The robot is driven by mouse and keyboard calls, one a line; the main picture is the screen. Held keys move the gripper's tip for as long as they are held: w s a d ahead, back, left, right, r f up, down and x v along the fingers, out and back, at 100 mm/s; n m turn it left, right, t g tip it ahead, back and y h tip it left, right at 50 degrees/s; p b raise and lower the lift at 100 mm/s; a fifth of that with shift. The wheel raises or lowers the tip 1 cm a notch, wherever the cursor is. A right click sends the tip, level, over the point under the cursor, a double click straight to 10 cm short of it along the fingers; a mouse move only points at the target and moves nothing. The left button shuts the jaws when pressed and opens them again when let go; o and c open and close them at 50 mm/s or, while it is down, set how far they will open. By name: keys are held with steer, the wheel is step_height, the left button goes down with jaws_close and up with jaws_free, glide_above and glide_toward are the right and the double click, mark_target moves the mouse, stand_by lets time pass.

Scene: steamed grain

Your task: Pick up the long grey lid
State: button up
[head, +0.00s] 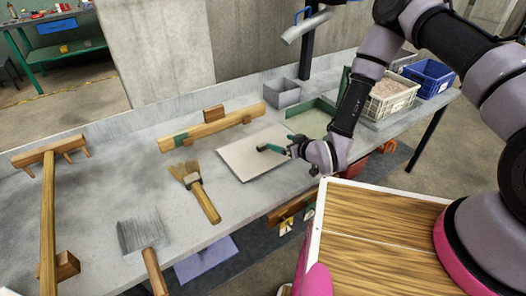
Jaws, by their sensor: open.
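A flat, pale grey rectangular panel (243,158) lies on the grey counter in the head view; it is the piece that best matches the long grey lid. My gripper (264,149) has teal fingers and is over the right part of this panel. It is open, with nothing seen between its fingers. The fingers and wrist hide a little of the panel's right side. I cannot tell whether the fingertips touch it.
A wide brush (195,188) lies left of the panel, and a long wooden bar (215,125) behind it. A green-rimmed basin (312,117) and a grey box (282,93) are behind my wrist. A grain-filled crate (390,100) and a blue crate (428,77) stand right.

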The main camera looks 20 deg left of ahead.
mark_target(264, 145)
steer(key=shift+s+a+f, duration=0.25)
steer(key=shift+s+f, duration=0.2)
steer(key=shift+s, duration=0.05)
steer(key=shift+s+a+f, duration=0.2)
steer(key=shift+s+f, duration=0.25)
steer(key=shift+s, duration=0.05)
steer(key=x, duration=0.4)
steer(key=shift+w+a+f, duration=0.15)
steer(key=shift+a, duration=0.2)
steer(key=shift+x, duration=2.85)
steer(key=shift+f, duration=0.15)
jaws_close()
